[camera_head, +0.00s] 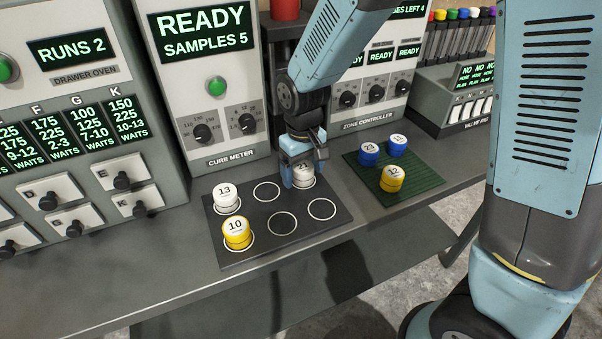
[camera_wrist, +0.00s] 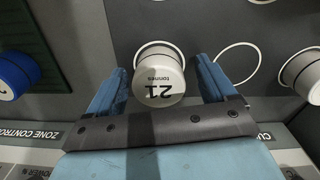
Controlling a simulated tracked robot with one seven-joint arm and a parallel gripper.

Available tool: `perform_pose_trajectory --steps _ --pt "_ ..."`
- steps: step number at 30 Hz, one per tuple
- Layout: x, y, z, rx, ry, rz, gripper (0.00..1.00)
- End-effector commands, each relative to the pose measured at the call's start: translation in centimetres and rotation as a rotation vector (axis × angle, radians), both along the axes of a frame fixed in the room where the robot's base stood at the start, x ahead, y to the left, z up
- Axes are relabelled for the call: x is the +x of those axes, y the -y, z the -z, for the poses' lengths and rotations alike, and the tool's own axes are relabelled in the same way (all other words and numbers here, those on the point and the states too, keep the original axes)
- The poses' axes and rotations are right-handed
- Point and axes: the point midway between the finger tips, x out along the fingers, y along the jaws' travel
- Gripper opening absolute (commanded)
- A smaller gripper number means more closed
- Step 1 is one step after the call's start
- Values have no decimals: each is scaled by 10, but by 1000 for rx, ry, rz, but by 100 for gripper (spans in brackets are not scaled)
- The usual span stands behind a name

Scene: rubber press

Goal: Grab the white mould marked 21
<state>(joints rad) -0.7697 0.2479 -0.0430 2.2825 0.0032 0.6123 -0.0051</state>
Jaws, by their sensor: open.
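The white mould marked 21 (camera_head: 303,172) stands on a ringed spot at the back right of the dark tray (camera_head: 291,226). My gripper (camera_head: 303,170) is down around the mould in the head view, with one finger on each side. In the wrist view my gripper (camera_wrist: 161,88) is open, with a gap visible between the mould and each finger. The fingers partly hide the mould in the head view.
White mould 13 (camera_head: 225,197) and yellow mould 10 (camera_head: 237,234) stand on the tray's left side. A green mat (camera_head: 425,183) at right holds blue moulds 23 (camera_head: 369,154) and 11 (camera_head: 397,146) and yellow mould 12 (camera_head: 391,180). The cure meter (camera_head: 215,100) stands close behind.

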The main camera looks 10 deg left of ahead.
Motion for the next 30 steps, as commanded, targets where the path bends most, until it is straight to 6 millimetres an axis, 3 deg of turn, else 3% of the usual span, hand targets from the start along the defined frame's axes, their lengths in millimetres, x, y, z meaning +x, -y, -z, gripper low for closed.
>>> perform_pose_trajectory --steps 4,25,30 --pt "0 0 0 1 1 1 83" --pt "0 1 -1 1 1 2 16" --pt "1 1 -1 1 1 2 16"
